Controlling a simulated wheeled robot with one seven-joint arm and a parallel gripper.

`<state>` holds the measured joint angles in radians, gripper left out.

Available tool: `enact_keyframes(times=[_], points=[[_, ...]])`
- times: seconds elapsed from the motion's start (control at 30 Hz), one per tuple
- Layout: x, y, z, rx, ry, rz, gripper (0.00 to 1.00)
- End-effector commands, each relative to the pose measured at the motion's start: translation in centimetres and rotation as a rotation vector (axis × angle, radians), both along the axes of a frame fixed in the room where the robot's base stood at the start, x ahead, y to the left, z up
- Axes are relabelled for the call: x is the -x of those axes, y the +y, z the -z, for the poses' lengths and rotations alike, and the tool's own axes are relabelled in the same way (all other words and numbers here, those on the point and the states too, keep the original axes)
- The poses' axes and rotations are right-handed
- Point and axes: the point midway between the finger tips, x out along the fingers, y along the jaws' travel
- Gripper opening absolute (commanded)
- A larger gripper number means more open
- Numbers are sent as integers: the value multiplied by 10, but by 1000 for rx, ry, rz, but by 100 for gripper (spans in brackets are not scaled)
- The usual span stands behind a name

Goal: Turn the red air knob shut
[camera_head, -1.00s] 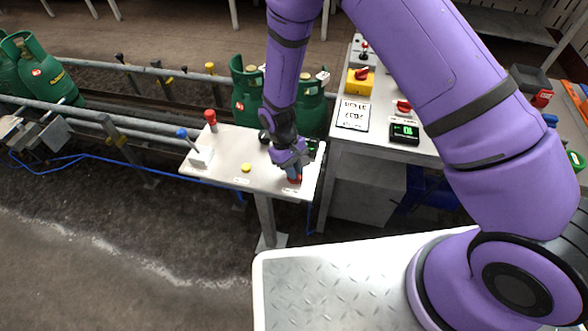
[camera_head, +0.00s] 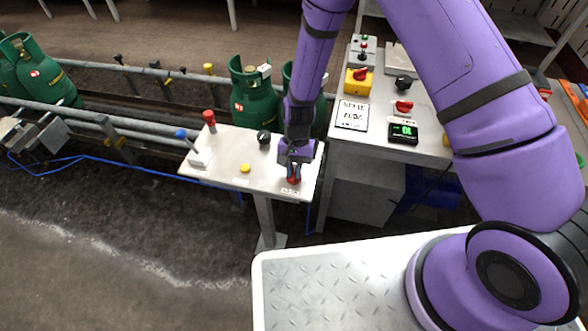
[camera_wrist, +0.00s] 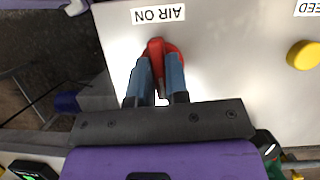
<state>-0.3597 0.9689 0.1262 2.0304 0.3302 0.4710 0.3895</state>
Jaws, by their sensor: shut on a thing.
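The red air knob (camera_head: 294,179) sits near the front right corner of the small white panel (camera_head: 222,168). In the wrist view the red knob (camera_wrist: 157,47) shows between my fingertips, beside an upside-down "AIR ON" label (camera_wrist: 158,15). My gripper (camera_head: 293,168) points down at the knob from above. In the wrist view my gripper (camera_wrist: 160,65) has its two blue-grey fingers closed on the knob's raised red bar. The fingers hide part of the knob's round base.
A grey control table (camera_head: 375,146) stands to the right. Green gas cylinders (camera_head: 254,92) stand on the conveyor behind.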

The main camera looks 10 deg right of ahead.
Motion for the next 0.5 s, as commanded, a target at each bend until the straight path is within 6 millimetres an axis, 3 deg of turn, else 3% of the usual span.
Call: enact_keyframes(times=[0.5], points=[[-1, 0, 0, -1, -2, 104, 0]])
